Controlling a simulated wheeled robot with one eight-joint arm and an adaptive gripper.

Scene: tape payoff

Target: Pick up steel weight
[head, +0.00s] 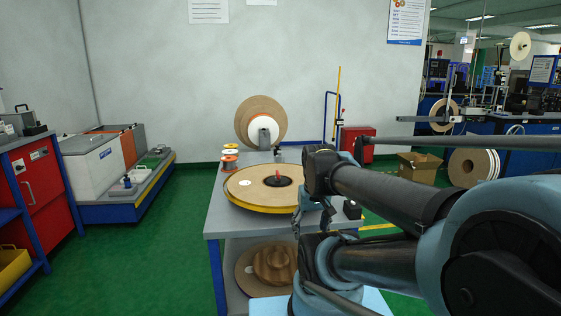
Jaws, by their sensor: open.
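A small dark block (353,210), which may be the steel weight, sits at the right edge of the grey table, just right of my arm. It is too small in the picture to be sure what it is. My gripper (299,222) hangs below my wrist, over the front right part of the table, left of the block and apart from it. It is open and looks empty. My arm covers part of the table's right side.
A large flat reel (245,192) with a black and red hub (278,180) fills most of the grey table (221,222). Small spools (229,165) stand at its back left. A brown reel (272,264) lies on the lower shelf. Green floor is free to the left.

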